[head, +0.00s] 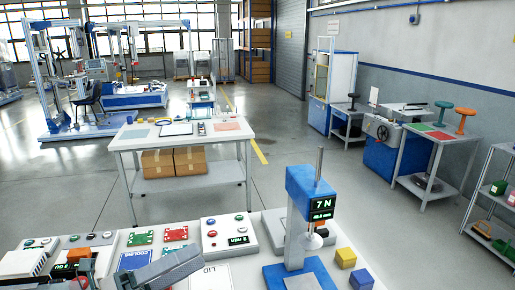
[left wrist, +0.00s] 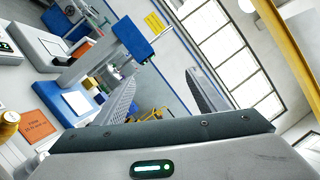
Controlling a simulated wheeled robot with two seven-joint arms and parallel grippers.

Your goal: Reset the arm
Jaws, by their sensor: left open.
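My left gripper (head: 168,268) is at the bottom edge of the head view, over the front of the white bench, with its arm coming in from the lower left. In the left wrist view its two grey fingers (left wrist: 160,78) stand wide apart with nothing between them. The view there is strongly tilted and shows the blue test stand beyond the left finger. Most of my left arm is outside the head view. My right gripper is not in view.
On the white bench stand a blue force stand (head: 322,205) reading 7 N, a yellow cube (head: 345,257), a blue cube (head: 360,278), a control box (head: 234,240), a red board (head: 176,234) and a green board (head: 140,238). A second white table (head: 185,142) stands behind, across clear floor.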

